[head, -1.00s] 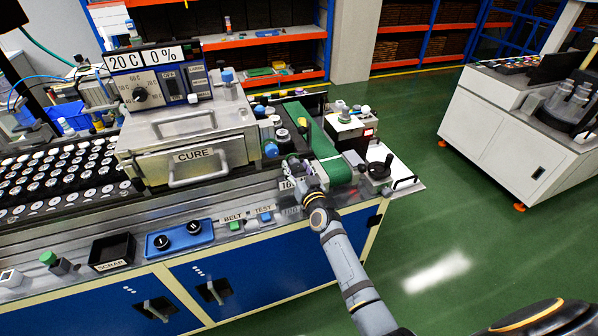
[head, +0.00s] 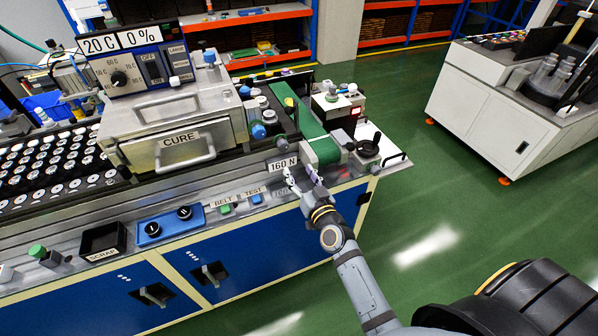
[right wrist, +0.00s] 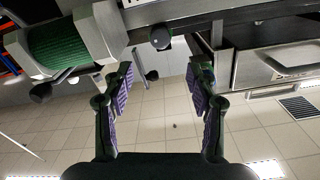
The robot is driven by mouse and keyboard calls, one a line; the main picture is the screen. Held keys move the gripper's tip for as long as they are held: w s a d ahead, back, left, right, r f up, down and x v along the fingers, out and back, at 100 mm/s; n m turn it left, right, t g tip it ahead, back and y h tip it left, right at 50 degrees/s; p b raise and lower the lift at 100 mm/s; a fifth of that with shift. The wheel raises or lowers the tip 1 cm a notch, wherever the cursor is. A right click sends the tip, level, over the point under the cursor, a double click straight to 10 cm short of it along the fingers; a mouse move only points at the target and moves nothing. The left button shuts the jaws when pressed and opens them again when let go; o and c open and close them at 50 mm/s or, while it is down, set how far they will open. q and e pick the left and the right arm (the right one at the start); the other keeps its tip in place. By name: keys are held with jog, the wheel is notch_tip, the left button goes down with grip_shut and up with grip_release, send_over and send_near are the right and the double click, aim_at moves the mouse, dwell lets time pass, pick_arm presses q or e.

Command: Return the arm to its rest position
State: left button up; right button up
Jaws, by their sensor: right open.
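My right arm (head: 352,272) reaches up from the lower right in the head view. My right gripper (head: 300,178) is at the bench's front edge, just below the 160 N sign (head: 284,164) and the near end of the green belt. In the right wrist view the right gripper (right wrist: 160,85) is open, its purple-padded fingers apart with nothing between them. The green belt (right wrist: 62,46) shows at the upper left of that view, apart from the fingers. My left gripper is not in view.
The CURE oven (head: 180,140) stands on the bench left of the belt (head: 305,120). A SCRAP bin (head: 103,242), a blue knob panel (head: 170,224) and the BELT and TEST buttons line the front. A white cabinet (head: 470,105) stands at right. Green floor (head: 440,215) lies open between.

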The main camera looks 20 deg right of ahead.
dwell(0.3)
jog(key=s+d+f+n+g, duration=0.1)
jog(key=s+f+g, duration=0.35)
jog(key=f, duration=0.75)
jog(key=s+f+g, duration=0.2)
jog(key=s+f, duration=0.5)
jog(key=f, duration=0.6)
jog(key=s+d+f+n+g, duration=0.1)
jog(key=s+f+g, duration=0.3)
jog(key=f, duration=0.8)
jog(key=s+d+f+g, duration=0.2)
jog(key=s+f, duration=0.2)
jog(key=s, duration=0.6)
jog(key=s+d+f+g+h, duration=0.1)
jog(key=s+d+f+g, duration=0.1)
jog(key=s+f, duration=0.3)
jog(key=s+d+f+g, duration=0.1)
jog(key=s+f, duration=0.4)
jog(key=s, duration=0.9)
jog(key=shift+s+d+n+g, duration=0.3)
jog(key=shift+s+d+g, duration=0.1)
jog(key=shift+g, duration=0.25)
jog(key=shift+w+f, duration=0.1)
